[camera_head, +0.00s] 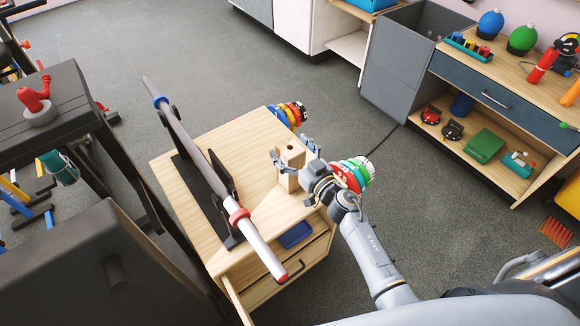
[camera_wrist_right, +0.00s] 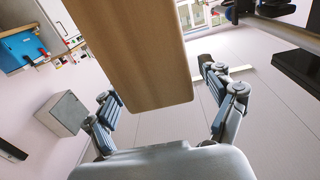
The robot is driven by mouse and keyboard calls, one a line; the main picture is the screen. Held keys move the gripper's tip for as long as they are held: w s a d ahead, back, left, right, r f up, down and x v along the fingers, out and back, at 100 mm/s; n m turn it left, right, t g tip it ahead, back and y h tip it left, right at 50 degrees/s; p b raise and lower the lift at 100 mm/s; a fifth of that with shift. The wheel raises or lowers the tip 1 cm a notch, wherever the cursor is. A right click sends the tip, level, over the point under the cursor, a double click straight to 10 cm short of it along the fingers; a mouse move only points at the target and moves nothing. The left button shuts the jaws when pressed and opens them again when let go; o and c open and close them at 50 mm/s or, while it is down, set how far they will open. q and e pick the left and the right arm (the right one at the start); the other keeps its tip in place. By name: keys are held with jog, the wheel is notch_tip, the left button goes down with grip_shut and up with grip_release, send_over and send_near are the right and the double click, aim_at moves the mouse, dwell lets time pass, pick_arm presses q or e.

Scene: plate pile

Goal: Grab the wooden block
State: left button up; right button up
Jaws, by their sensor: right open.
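The wooden block (camera_head: 290,158) is a pale, upright block with a dark hole in its top. It stands on the wooden cabinet top (camera_head: 262,205) near its right edge. My right gripper (camera_head: 291,151) is open, with one finger at each side of the block. In the right wrist view the block (camera_wrist_right: 143,50) fills the upper middle, between the open fingers of the right gripper (camera_wrist_right: 155,82). Gaps show between the block and both fingers there. The left gripper is not in view.
A barbell bar (camera_head: 195,150) lies in a black rack (camera_head: 222,172) just left of the block. Coloured weight plates stand at the cabinet's right edge (camera_head: 354,174) and far corner (camera_head: 286,114).

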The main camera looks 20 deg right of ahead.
jog(key=shift+w, duration=0.1)
jog(key=c, duration=1.7)
jog(key=shift+r, duration=0.1)
grip_shut()
jog(key=shift+r, duration=0.15)
